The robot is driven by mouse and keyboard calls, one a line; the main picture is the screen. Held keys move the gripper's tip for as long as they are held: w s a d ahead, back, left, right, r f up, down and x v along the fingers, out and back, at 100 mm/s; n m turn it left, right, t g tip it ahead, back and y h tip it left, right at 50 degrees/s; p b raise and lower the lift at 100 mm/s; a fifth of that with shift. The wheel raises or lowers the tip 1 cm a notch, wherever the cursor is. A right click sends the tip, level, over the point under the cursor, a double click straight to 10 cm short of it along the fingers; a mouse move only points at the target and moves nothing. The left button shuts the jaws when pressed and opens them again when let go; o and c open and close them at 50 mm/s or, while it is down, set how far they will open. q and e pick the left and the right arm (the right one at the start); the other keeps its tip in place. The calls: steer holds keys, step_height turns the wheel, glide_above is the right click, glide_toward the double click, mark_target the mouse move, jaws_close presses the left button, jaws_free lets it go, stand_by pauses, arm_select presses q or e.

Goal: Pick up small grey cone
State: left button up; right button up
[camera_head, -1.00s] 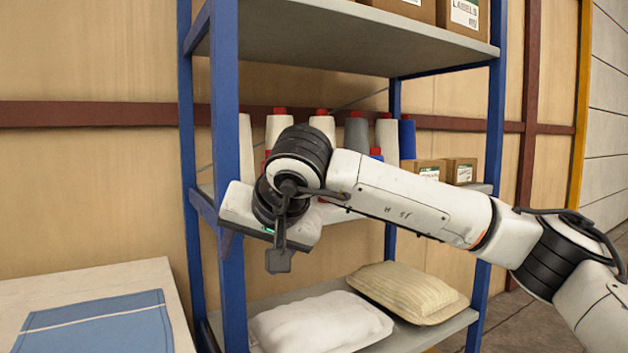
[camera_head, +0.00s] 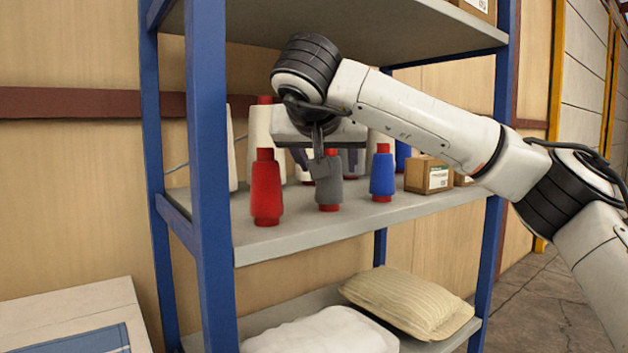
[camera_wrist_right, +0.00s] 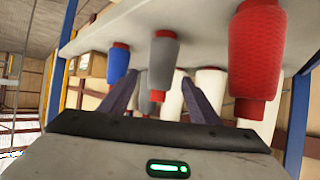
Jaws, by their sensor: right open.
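The small grey cone (camera_head: 329,190) stands upright near the front of the middle shelf, with a red top and red base. It sits between the small red cone (camera_head: 266,190) on the left and the small blue cone (camera_head: 383,174) on the right. My right gripper (camera_head: 325,160) is in front of the grey cone and hides part of it. In the right wrist view, which looks inverted, the grey cone (camera_wrist_right: 162,64) appears between the two spread fingers of my right gripper (camera_wrist_right: 160,95). The fingers look open, with no visible grip on it. My left gripper is not in view.
Taller white cones (camera_head: 262,130) stand behind on the same middle shelf (camera_head: 300,235). Small cardboard boxes (camera_head: 428,175) are at its right. A blue post (camera_head: 208,180) stands at the left, and pillows (camera_head: 408,300) lie on the lower shelf.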

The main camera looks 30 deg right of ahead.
mark_target(331, 204)
steer(key=x, duration=0.3)
steer(key=shift+w+d+f, duration=0.1)
steer(key=shift+d, duration=0.2)
steer(key=shift+w+b+x, duration=0.2)
steer(key=shift+b+x, duration=0.15)
steer(key=shift+x, duration=2.7)
steer(key=shift+a, duration=0.25)
steer(key=c, duration=1.2)
